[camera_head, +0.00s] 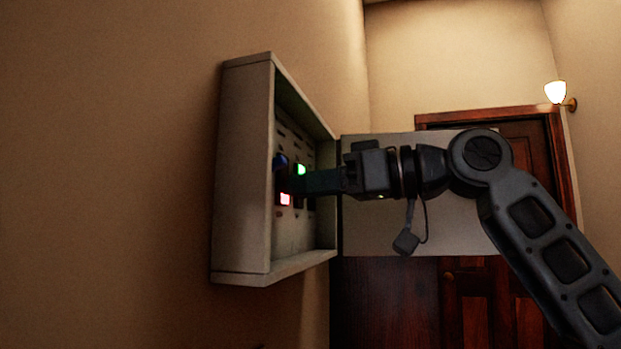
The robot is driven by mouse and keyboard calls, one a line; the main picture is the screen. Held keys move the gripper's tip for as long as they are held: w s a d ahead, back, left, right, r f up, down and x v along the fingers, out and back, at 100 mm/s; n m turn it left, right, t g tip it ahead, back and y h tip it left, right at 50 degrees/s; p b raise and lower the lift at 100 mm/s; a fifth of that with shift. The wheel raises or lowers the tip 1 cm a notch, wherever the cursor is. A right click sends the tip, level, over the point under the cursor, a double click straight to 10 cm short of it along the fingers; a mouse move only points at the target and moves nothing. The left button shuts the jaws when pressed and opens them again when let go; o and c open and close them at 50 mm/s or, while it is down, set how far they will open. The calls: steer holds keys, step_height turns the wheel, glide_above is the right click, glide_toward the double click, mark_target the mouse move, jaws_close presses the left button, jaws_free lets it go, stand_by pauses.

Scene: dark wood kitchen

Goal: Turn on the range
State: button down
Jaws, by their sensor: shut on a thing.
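An open electrical panel box (245,165) is fixed to the wall at the middle left, with its door (375,240) swung out to the right. Inside it are a green light (301,169), a red light (285,199) and a dark blue switch (280,160). My gripper (290,182) reaches into the box from the right, level with the lights. Its fingers are shut on a dark switch between the two lights. The fingertips and most of that switch are hidden in shadow. No range shows in this view.
A dark wood door (500,300) with a reddish frame stands at the back right. A lit wall lamp (556,93) is beside it. The wall at left is bare.

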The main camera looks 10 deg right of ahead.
step_height(320, 180, up, 3)
steer(key=g+h+p, duration=0.1)
steer(key=h+p, duration=0.2)
steer(key=p, duration=0.3)
steer(key=g+h+p, duration=0.1)
steer(key=h+p, duration=0.2)
steer(key=p, duration=0.2)
steer(key=shift+a+g+p, duration=0.1)
steer(key=shift+g+p, duration=0.25)
steer(key=shift+g, duration=0.05)
steer(key=shift+w+f+h, duration=0.1)
steer(key=shift+h, duration=0.3)
steer(key=c, duration=1.1)
jaws_free()
steer(key=shift+b+v, duration=0.65)
steer(key=shift+v, duration=3.2)
